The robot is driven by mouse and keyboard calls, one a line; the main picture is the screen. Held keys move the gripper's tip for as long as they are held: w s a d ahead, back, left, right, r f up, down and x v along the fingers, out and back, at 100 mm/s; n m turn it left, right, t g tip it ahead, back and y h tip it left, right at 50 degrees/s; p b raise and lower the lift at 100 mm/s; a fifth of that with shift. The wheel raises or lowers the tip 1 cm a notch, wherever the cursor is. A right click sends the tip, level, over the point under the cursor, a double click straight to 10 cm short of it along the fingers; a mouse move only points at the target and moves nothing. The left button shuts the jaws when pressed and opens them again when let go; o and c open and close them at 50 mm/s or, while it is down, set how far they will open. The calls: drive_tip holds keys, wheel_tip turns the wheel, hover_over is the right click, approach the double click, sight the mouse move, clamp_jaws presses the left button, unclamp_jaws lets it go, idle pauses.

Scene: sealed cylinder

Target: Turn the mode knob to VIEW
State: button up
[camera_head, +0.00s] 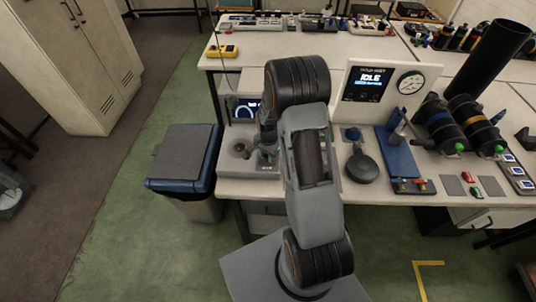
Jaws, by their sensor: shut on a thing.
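My gripper (264,154) is at the pale grey control panel (231,178) on the near left part of the bench. It points down and is shut on a small dark part there, which appears to be the mode knob. The knob is mostly hidden by the fingers and my arm, so its pointing direction and the VIEW mark cannot be read. A small label on the panel's front edge is too small to read. The upright display unit (396,102) behind reads IDLE and has a round dial gauge (411,82).
A small screen (247,108) stands behind the panel. A dark round object (362,168) and a blue stand (398,155) are right of my arm. Dark cylinders (443,122) and a tall black tube (493,58) stand further right. A blue-rimmed bin (184,157) is left of the bench.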

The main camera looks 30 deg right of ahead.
drive_tip(key=c, duration=0.3)
